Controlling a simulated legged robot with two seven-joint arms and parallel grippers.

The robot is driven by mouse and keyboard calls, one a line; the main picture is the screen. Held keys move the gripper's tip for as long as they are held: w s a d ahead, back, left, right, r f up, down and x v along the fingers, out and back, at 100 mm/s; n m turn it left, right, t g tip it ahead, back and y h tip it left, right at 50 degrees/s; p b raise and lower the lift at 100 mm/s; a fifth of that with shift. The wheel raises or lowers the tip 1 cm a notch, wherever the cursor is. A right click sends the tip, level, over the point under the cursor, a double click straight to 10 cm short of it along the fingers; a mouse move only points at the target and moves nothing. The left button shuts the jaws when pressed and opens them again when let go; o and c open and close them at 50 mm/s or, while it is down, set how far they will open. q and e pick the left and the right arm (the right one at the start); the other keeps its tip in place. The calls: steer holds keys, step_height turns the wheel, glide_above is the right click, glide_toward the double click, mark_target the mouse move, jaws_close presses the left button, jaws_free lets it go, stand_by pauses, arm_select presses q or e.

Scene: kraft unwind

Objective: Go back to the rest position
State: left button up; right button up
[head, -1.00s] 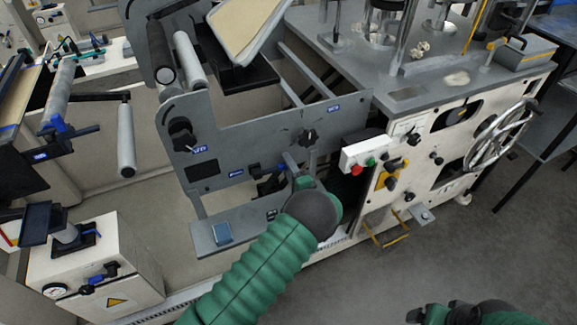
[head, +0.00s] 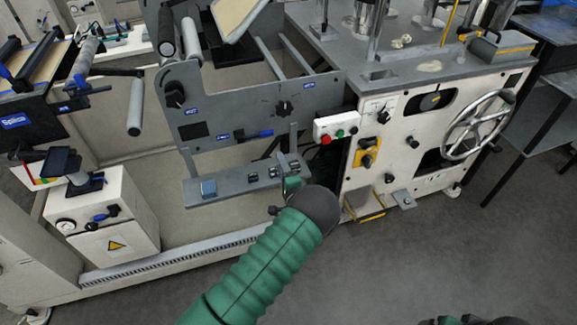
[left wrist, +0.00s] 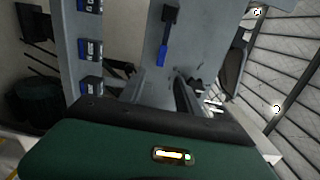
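My left arm comes in from the bottom left in green sleeving. My left gripper (head: 284,194) is small and partly hidden behind my dark wrist, in front of the grey switch shelf (head: 228,187). I cannot tell whether its fingers are open. The blue-handled lever (head: 255,134) lies level on the grey machine panel (head: 240,105), above the gripper and apart from it. It also shows in the left wrist view (left wrist: 162,52). My right gripper (head: 470,321) shows only as dark tips and green at the bottom edge, with its finger state unclear.
A white control box (head: 336,127) with red and green buttons sits right of the panel. The white machine body with a handwheel (head: 477,125) stands at right. A white cabinet (head: 105,220) stands at left. Grey floor (head: 420,255) is clear in front.

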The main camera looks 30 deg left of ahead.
arm_select(q)
steer(key=s+d+r+n+g+h+p, duration=0.2)
steer(key=s+d+r+n+h+p, duration=0.1)
steer(key=d+r+h, duration=0.3)
steer(key=s+d+r+n+g+h+p, duration=0.1)
steer(key=s+d+r+n+h+p, duration=0.15)
steer(key=d+h, duration=0.35)
steer(key=s+d+r+n+g+p, duration=0.1)
steer(key=s+d+r+g, duration=0.1)
steer(key=s, duration=0.5)
steer(key=s+d+r+n+g+h+p, duration=0.1)
steer(key=s+d+r+g, duration=0.1)
steer(key=s, duration=0.6)
steer(key=s+d+r+n+g+p, duration=0.1)
steer(key=s+d+r+g+p, duration=0.1)
steer(key=s, duration=0.6)
steer(key=shift+s+d+h, duration=0.2)
steer(key=shift+d+h, duration=0.1)
steer(key=shift+d, duration=0.05)
steer(key=shift+r, duration=0.15)
